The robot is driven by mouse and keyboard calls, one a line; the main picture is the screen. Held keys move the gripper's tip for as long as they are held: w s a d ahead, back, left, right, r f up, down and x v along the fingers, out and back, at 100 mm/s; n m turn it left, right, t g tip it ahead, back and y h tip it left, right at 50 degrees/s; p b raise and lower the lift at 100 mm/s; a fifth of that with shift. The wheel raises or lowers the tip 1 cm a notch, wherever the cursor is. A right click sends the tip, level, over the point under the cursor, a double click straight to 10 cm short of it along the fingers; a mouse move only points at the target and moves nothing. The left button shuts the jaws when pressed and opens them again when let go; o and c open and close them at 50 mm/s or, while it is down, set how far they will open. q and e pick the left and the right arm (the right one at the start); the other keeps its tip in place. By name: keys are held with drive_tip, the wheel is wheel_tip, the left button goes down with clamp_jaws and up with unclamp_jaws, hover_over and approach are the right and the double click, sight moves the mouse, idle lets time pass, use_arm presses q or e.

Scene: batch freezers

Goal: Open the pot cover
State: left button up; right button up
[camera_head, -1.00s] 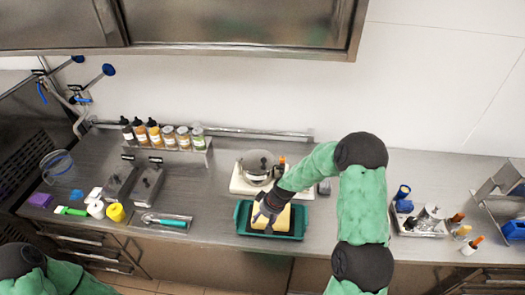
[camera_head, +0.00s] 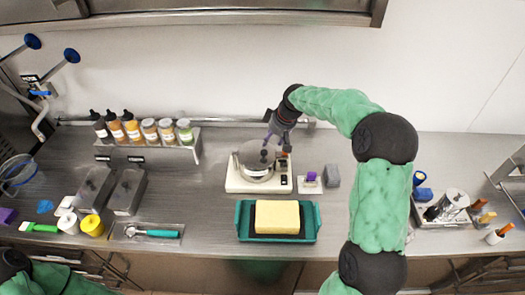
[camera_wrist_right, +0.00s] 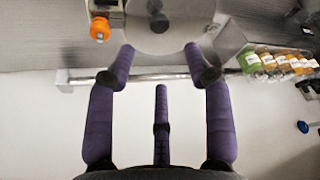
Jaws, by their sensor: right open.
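A metal pot (camera_head: 257,174) stands on a white base unit (camera_head: 245,187) near the back of the steel counter. Its round metal pot cover (camera_head: 253,154) is on top, with a dark knob in the middle. My right gripper (camera_head: 270,143) points down over the cover from the back right and partly hides it. In the right wrist view, the open purple fingers (camera_wrist_right: 159,62) face the cover (camera_wrist_right: 145,38), and its knob lies between and ahead of them. The gripper holds nothing. I cannot tell whether any finger touches the cover. My left gripper is out of view.
A green tray (camera_head: 243,222) with a yellow block (camera_head: 277,214) is in front of the base unit.

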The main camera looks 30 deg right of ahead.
sight(264, 152)
drive_tip(key=x, duration=1)
clamp_jaws()
